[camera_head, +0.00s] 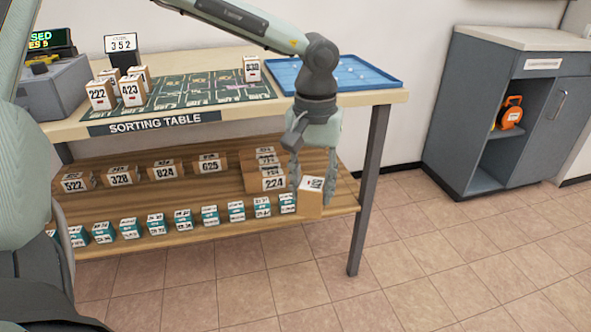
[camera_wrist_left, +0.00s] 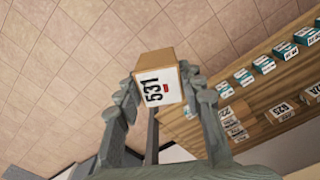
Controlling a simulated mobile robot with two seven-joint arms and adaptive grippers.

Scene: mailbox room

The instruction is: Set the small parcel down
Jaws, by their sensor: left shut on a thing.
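The small parcel (camera_head: 311,198) is a brown cardboard box with a white label. In the left wrist view the parcel (camera_wrist_left: 158,84) shows the number 531. My left gripper (camera_head: 314,178) is shut on it, with a finger on either side. The gripper points down and holds the parcel in front of the right end of the sorting table's lower shelf. In the left wrist view the tiled floor shows behind the parcel. My right gripper is not in view.
The sorting table (camera_head: 230,117) carries a green mat (camera_head: 190,92), several parcels and a blue tray (camera_head: 375,73). The lower shelf (camera_head: 225,188) holds rows of boxes. A table leg (camera_head: 368,190) stands right of my gripper. A grey cabinet (camera_head: 480,110) stands farther right, with clear floor before it.

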